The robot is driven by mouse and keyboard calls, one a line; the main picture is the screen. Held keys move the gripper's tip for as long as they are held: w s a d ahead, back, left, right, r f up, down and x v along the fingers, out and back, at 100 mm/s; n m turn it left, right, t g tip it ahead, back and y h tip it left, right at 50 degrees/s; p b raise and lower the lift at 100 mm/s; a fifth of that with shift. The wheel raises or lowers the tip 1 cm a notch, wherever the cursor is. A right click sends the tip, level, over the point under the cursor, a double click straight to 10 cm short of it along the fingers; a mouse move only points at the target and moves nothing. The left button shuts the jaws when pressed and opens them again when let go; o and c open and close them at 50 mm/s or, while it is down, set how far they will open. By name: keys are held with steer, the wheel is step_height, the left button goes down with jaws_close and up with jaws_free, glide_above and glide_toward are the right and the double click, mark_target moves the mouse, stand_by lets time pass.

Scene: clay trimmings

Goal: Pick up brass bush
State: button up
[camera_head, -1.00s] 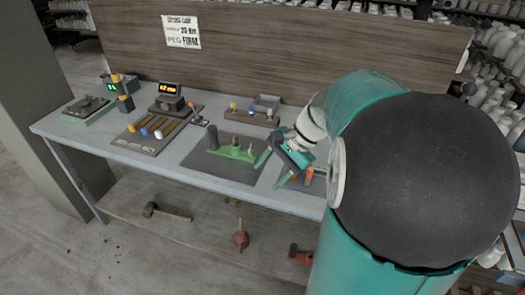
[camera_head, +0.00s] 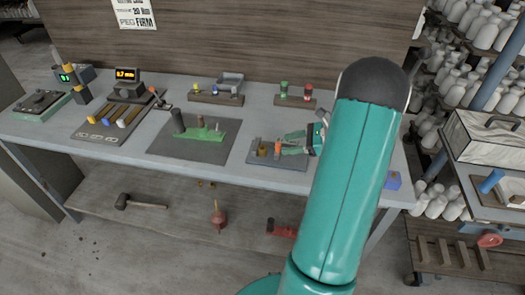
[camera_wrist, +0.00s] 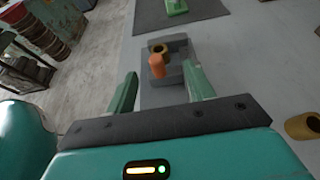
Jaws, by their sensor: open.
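A brass-coloured ring (camera_wrist: 159,48) sits on a grey stepped block (camera_wrist: 177,45) in the wrist view, just behind an orange peg (camera_wrist: 157,67). In the head view a brass-coloured piece (camera_head: 262,150) stands left of the orange peg (camera_head: 277,149) on a grey plate (camera_head: 287,163). A second brass-coloured hollow piece (camera_wrist: 303,127) lies on the bench at the wrist view's right edge. I cannot tell for sure which is the brass bush. My gripper (camera_head: 284,143) is open and empty; in the wrist view its fingers (camera_wrist: 160,76) are apart, with the orange peg and ring beyond, between them.
A dark mat (camera_head: 165,150) with a green part (camera_head: 203,135) and a grey cylinder lies to the left. Red and green items stand on a rack (camera_head: 294,101) behind my gripper.

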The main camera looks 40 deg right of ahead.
mark_target(268, 155)
steer(key=x, duration=0.8)
steer(key=shift+w+a, duration=0.1)
steer(key=shift+a, duration=0.05)
jaws_close()
